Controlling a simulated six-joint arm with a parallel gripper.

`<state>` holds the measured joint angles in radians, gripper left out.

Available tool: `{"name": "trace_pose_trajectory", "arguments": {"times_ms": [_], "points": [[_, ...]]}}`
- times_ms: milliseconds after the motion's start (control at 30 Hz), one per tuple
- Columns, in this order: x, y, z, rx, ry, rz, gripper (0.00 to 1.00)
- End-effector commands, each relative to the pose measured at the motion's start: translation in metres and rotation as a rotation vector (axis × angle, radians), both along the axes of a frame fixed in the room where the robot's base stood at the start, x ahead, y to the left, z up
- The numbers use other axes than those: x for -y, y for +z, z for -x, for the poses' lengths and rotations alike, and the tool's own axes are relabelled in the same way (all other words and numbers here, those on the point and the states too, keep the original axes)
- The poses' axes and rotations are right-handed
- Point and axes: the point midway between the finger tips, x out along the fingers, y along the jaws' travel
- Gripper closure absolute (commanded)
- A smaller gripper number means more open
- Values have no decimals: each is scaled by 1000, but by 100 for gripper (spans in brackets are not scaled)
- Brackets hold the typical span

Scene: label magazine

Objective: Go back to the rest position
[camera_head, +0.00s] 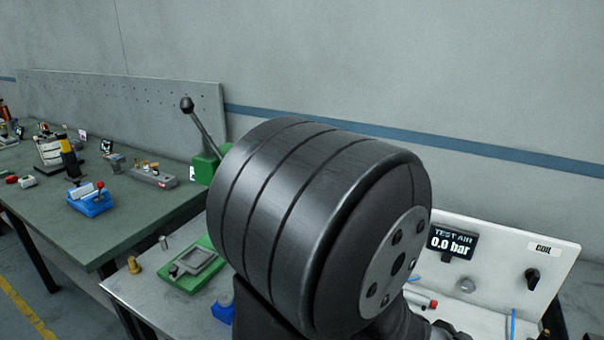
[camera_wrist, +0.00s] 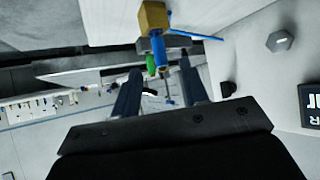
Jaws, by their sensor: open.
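My gripper (camera_wrist: 159,68) shows in the wrist view, its two dark fingers apart with no object visibly held between them. A brass block (camera_wrist: 154,17) with a blue part below it lies beyond the fingers, partly in line with the gap. Whether the fingers touch it I cannot tell. In the head view my own dark arm joint fills the middle and hides my gripper and much of the near bench.
A white test panel (camera_head: 560,262) with a "TEST AIR 0.0 bar" display (camera_head: 452,241) and black knob (camera_head: 532,279) stands at right. A green lever press (camera_head: 205,165), green fixture (camera_head: 192,268) and brass piece (camera_head: 134,265) are left of my arm. A green-topped bench (camera_head: 100,225) holds several small parts.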

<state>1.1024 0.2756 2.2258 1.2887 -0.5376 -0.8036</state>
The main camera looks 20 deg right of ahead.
Motion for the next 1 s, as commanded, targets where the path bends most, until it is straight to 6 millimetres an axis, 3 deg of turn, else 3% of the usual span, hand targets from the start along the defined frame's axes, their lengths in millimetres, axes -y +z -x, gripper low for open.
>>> {"name": "trace_pose_trajectory", "arguments": {"times_ms": [533, 700, 1000], "points": [[55, -43, 12, 0, -1, -3, 59], [53, -21, 11, 3, 0, 2, 59], [53, -9, 11, 0, 0, 0, 59]]}}
